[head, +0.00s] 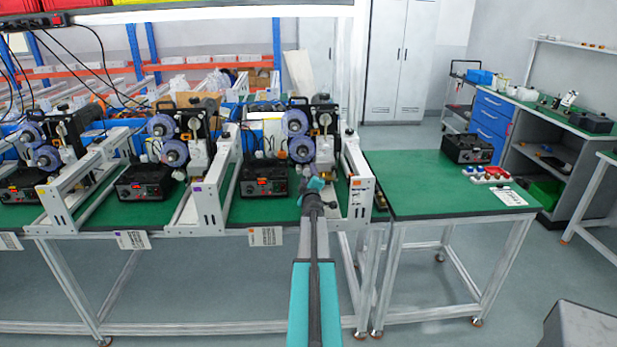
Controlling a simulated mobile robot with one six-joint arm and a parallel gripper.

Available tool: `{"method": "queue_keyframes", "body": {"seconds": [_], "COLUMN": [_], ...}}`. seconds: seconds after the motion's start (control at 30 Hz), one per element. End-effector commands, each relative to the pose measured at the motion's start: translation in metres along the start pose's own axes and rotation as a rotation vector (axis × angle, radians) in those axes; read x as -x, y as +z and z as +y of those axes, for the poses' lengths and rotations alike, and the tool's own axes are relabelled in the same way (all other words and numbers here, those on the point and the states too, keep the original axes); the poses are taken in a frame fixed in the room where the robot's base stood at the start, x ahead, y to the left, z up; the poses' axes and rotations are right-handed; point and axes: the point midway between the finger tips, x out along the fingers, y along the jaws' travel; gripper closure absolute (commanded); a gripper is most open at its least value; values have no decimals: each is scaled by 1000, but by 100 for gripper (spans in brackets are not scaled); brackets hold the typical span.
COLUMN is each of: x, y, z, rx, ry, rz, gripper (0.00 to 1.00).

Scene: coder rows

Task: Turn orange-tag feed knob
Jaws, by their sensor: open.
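An orange tag (367,181) sits on the white end plate of the rightmost coder station. A label card (267,237) with a small orange patch hangs on the table's front edge below that station. The station's black control box (264,180) stands on the green top, with small knobs and buttons on its front too small to tell apart. The rightmost coder machine (318,130) with purple-grey reels stands behind. My gripper (314,185) reaches in front of this machine, right of the control box; its open jaws look empty. My arm hides part of the table edge.
White frames (208,200) divide the stations. More control boxes (145,183) stand to the left. A green side table (440,190) at the right carries a black box (468,148) and red and white parts (487,174).

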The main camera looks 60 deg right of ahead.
Motion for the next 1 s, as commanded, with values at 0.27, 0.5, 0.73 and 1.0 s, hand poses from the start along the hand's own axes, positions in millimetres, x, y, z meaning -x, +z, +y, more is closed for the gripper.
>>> {"method": "queue_keyframes", "body": {"seconds": [0.27, 0.5, 0.73, 1.0], "x": [23, 44, 64, 87], "y": [1, 0, 0, 0], "z": [0, 0, 0, 0], "rx": [-1, 1, -1, 0], "ry": [1, 0, 0, 1], "rz": [-1, 0, 0, 0], "gripper": [48, 48, 48, 48]}}
